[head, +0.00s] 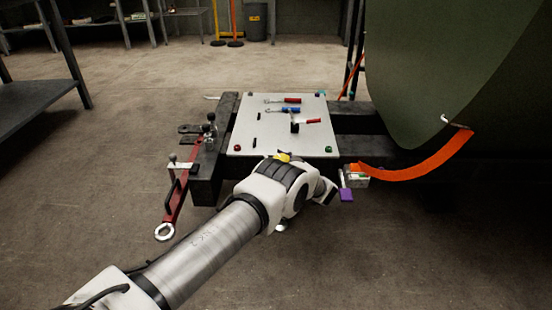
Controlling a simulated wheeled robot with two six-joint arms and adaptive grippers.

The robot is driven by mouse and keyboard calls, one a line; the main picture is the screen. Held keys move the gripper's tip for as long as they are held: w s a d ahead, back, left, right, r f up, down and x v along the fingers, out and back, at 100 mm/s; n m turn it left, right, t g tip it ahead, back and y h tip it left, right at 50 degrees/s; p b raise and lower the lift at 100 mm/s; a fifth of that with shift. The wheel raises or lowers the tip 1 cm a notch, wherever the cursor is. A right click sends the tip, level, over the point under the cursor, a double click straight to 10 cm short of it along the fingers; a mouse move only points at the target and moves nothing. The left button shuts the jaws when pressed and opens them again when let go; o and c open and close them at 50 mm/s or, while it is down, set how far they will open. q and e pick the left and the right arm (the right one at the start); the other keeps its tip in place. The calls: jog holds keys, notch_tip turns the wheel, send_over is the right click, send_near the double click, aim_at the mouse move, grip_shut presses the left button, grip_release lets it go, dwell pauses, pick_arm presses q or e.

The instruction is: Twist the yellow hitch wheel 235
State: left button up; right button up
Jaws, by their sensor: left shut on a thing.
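A small yellow patch (283,157), which looks like the hitch wheel, shows at the front edge of the pale panel, just above my left wrist. Most of it is hidden behind my wrist. My left arm reaches in from the lower left, and my left gripper (326,190) is at its end, below the panel's front edge. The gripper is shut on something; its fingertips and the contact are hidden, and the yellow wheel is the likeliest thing. My right gripper is not in view.
The pale panel (245,125) holds several small tools. A red bar with a ring end (165,230) hangs at left. A purple tag (346,195) and an orange strap (425,169) are close at right, beneath the large green fuselage (440,65).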

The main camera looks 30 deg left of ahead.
aim_at(287, 159)
pick_arm(q)
jog(key=shift+d, duration=0.1)
